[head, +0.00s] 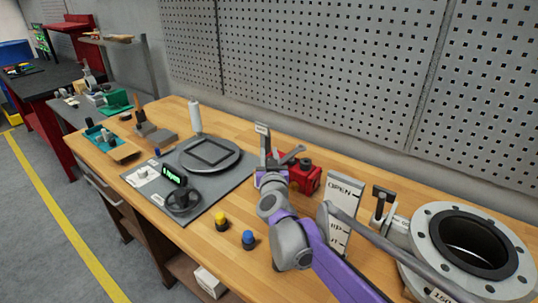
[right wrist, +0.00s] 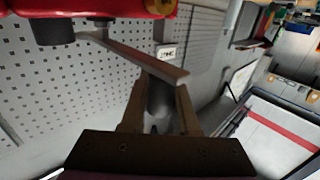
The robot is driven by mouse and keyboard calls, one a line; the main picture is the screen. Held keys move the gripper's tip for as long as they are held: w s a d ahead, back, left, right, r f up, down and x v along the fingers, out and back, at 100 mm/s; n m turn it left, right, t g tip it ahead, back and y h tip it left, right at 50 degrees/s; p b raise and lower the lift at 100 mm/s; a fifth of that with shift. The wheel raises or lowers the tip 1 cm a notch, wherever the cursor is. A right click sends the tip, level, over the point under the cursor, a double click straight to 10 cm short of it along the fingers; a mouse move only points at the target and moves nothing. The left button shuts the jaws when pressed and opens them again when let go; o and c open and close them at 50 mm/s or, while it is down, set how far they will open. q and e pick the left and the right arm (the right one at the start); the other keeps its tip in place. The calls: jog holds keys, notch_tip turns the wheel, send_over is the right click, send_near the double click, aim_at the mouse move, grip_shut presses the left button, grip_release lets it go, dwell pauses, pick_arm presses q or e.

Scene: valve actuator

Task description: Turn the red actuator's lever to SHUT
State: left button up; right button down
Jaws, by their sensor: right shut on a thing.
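The red actuator (head: 304,177) sits on the wooden bench, partly hidden behind my right gripper. Its red body also shows at the top of the right wrist view (right wrist: 95,8). Its grey lever (head: 292,155) reaches left from the body to my right gripper (head: 268,162). In the right wrist view the lever (right wrist: 140,58) runs down to the fingertips (right wrist: 160,88), which are shut on its end. A white plate with OPEN lettering (head: 345,188) stands right of the actuator. A small plate (head: 262,129) stands behind my gripper; its lettering is too small to read. My left gripper is not in view.
A large grey flanged pipe (head: 427,250) and a black-handled valve (head: 383,204) stand at the right. A grey mat (head: 215,193) with a handwheel lies left. A perforated wall (head: 330,70) rises behind.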

jog(key=shift+a, duration=0.1)
jog(key=shift+w+a+m+g+h, duration=0.15)
jog(key=shift+w+m+h, duration=0.65)
jog(key=shift+w+h, duration=0.5)
jog(key=shift+w+a+m+g+h, duration=0.2)
jog(key=shift+w+m+h, duration=0.6)
jog(key=shift+w+h, duration=0.4)
jog(key=shift+w+a+m+g+h, duration=0.15)
jog(key=shift+w+m+h, duration=0.65)
jog(key=shift+w+h, duration=0.5)
jog(key=c, duration=1.1)
grip_release()
jog(key=o, duration=0.4)
jog(key=shift+d, duration=0.35)
jog(key=shift+o, duration=0.2)
jog(key=shift+a, duration=0.1)
